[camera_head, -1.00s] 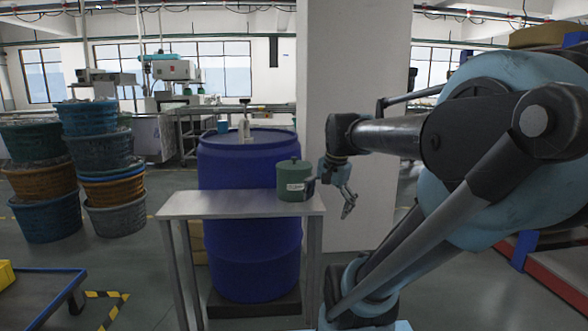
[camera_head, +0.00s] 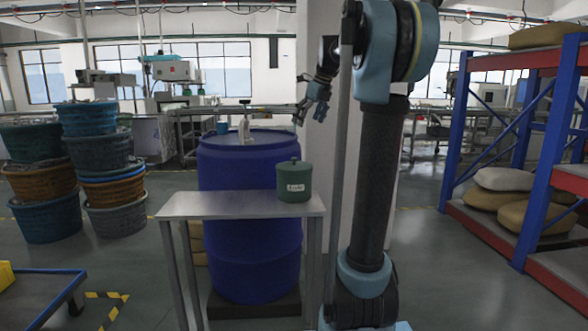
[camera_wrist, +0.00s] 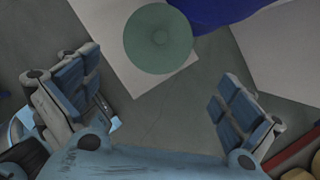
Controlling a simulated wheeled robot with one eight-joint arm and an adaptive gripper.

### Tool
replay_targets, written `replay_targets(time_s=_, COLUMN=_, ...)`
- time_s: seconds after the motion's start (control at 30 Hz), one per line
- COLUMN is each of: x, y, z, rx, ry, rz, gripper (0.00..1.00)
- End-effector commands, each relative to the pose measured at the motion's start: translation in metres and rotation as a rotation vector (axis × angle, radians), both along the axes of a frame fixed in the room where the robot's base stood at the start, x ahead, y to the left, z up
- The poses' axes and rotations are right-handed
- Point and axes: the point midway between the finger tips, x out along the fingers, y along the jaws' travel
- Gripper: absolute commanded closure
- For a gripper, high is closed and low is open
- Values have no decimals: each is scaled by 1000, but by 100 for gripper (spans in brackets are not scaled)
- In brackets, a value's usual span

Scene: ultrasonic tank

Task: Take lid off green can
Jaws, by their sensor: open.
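The green can (camera_head: 293,185) stands upright at the right end of a small metal table (camera_head: 220,207), with a pale label on its front. Its green lid (camera_head: 294,167), with a small knob on top, sits on it. In the wrist view the lid (camera_wrist: 150,55) shows from above as a round disc with the knob near its middle. My gripper (camera_head: 308,117) is open and empty, above the can and slightly to its right in the head view. Its two blue-padded fingers (camera_wrist: 158,78) are spread wide in the wrist view, and the lid lies beyond their tips, untouched.
A blue drum (camera_head: 245,240) stands close behind the table. A white pillar (camera_head: 335,190) is behind my arm. Stacked baskets (camera_head: 90,150) stand on the left, and a blue-and-red rack (camera_head: 500,210) with sacks is on the right. The tabletop left of the can is clear.

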Motion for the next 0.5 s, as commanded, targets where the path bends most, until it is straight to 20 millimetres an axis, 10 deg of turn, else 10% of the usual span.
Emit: replay_targets(time_s=0.5, x=23, y=20, z=-66, rx=6, ry=3, rz=-17, gripper=0)
